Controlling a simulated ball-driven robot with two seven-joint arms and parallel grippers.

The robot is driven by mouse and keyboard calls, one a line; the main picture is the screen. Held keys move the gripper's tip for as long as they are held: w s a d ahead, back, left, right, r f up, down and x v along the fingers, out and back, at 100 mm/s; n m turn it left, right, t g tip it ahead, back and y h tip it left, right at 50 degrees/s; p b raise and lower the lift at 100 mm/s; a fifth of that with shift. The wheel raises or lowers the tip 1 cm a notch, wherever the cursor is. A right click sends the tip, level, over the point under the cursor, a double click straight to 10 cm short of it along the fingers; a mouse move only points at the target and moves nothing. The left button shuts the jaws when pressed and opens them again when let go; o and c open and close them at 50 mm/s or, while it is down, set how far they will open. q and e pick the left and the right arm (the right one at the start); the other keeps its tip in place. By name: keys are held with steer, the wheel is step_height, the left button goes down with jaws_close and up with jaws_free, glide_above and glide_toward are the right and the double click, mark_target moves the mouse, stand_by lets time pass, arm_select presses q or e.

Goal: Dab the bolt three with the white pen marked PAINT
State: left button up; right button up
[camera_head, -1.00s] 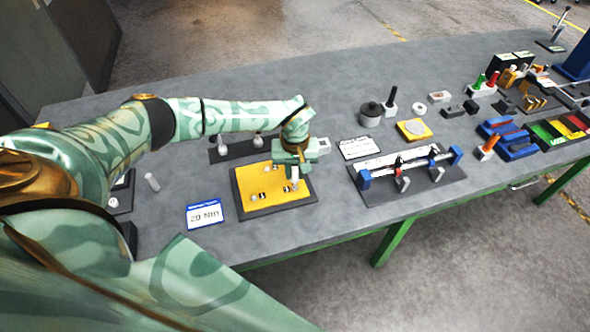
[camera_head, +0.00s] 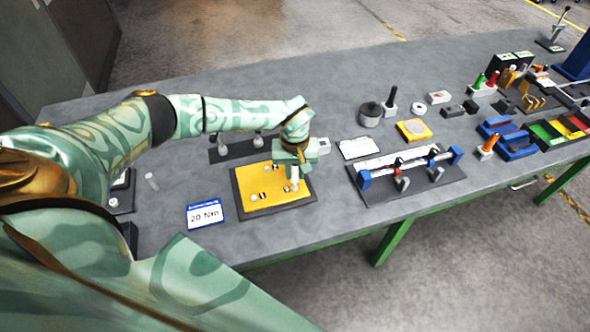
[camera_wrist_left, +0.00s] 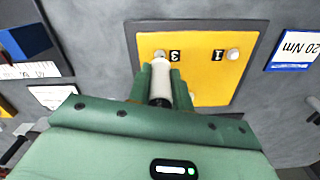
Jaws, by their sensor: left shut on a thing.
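My left gripper (camera_head: 293,168) is shut on a white pen (camera_wrist_left: 161,80) and holds it over the near right part of a yellow plate (camera_head: 275,203). The pen also shows in the head view (camera_head: 294,178), pointing down. No lettering on it is readable. In the left wrist view, bolt three (camera_wrist_left: 160,53) shows just past the pen's far end, beside the black number 3. The pen partly hides it, and I cannot tell whether they touch. Bolt one (camera_wrist_left: 233,53) stands beside the number 1. My right gripper is not in view.
A "20 Nm" card (camera_head: 205,214) lies left of the plate. A dark strip with upright pieces (camera_head: 236,149) lies behind it. A white card (camera_head: 360,147) and a fixture with a bar (camera_head: 408,178) stand to the right. Bare table lies along the front edge.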

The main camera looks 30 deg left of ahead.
arm_select(q)
steer(key=shift+f+b, duration=0.3)
steer(key=shift+f, duration=0.1)
stand_by(0.3)
steer(key=shift+s+f, duration=0.1)
stand_by(0.9)
steer(key=shift+r+p, duration=2.7)
steer(key=shift+r, duration=0.45)
steer(key=shift+f, duration=0.15)
